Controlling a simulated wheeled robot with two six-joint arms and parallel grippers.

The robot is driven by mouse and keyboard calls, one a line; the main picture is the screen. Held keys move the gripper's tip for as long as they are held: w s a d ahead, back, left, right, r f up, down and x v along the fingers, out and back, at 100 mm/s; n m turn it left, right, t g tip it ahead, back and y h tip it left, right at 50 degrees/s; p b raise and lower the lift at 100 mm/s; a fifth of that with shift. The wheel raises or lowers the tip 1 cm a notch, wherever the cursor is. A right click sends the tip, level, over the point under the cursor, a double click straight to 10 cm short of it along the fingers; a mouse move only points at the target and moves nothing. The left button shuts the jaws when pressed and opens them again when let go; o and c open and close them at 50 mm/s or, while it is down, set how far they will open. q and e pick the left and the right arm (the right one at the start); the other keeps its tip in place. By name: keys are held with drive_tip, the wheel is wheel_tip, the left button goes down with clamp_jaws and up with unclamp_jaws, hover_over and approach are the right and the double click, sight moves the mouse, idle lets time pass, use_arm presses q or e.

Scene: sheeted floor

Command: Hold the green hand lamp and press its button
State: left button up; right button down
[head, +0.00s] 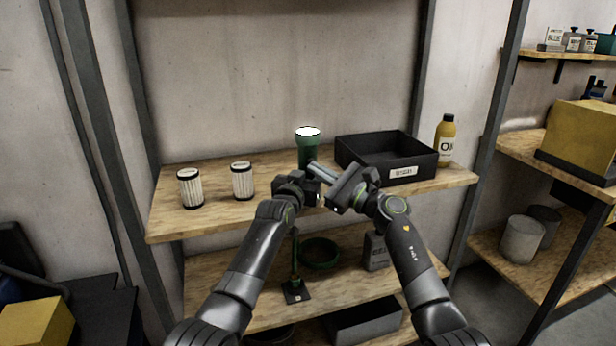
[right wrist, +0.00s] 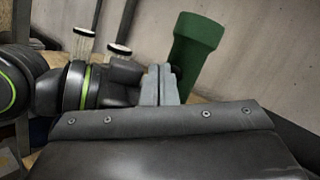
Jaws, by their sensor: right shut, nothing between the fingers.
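The green hand lamp (head: 307,150) is upright with its wide head up, above the wooden shelf in the head view. Its top face is bright white; I cannot tell whether it is lit. It also shows in the right wrist view (right wrist: 196,45). My right gripper (head: 313,168) is shut and empty, its pale fingers (right wrist: 162,86) pointing at the lamp's lower body; whether they touch it is unclear. My left gripper (head: 306,180) is at the lamp's lower end, its fingers hidden. The lamp's lower end and its button are hidden too.
A black bin (head: 362,160) stands right of the lamp, with a yellow bottle (head: 445,140) beyond it. Two white ribbed canisters (head: 190,188) (head: 242,181) stand on the left. The shelf's front left (head: 215,217) is bare. Metal posts flank the shelf.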

drive_tip(key=shift+s, duration=0.15)
drive_tip(key=s+d, duration=0.2)
drive_tip(key=s, duration=0.3)
drive_tip(key=shift+s, duration=0.35)
idle(0.3)
use_arm(q)
drive_tip(key=o, duration=1.2)
drive_tip(key=shift+c, duration=0.2)
